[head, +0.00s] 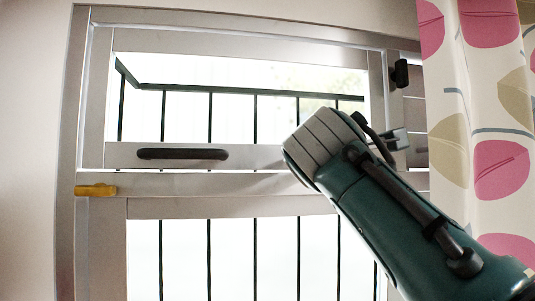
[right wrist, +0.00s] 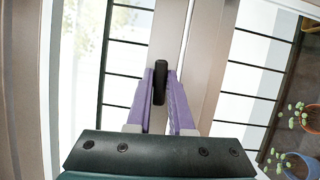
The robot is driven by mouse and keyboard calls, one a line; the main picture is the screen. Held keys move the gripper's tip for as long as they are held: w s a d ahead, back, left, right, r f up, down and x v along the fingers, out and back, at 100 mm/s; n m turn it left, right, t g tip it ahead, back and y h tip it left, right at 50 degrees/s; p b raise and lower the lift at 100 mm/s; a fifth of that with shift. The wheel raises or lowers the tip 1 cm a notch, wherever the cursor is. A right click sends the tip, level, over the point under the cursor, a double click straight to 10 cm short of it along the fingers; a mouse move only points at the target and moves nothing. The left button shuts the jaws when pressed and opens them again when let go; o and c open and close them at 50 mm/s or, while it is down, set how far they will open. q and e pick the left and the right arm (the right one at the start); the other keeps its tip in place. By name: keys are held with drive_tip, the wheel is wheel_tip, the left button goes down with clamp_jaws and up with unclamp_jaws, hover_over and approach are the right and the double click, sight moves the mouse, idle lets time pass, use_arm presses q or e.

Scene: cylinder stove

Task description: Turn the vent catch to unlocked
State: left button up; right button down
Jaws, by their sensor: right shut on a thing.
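My right gripper (right wrist: 161,86) has its two purple fingers shut on a narrow black lever (right wrist: 160,52), one finger on each side. In the right wrist view the lever lies lengthwise along a pale frame rail. In the head view my right arm covers the gripped spot. I cannot tell there whether this lever is the vent catch or which way it is set. The upper vent pane (head: 235,118) sits in its frame, with a dark handle (head: 182,153) on its bottom rail. My left gripper is not in view.
A yellow fitting (head: 96,190) sits on the frame at left. A black fitting (head: 401,73) is on the right jamb. A patterned curtain (head: 480,130) hangs close to my right arm. Potted plants (right wrist: 297,118) stand beyond the lower glass.

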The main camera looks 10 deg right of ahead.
drive_tip(key=shift+m, duration=0.5)
drive_tip(key=c, duration=0.8)
unclamp_jaws()
drive_tip(key=shift+f, duration=0.1)
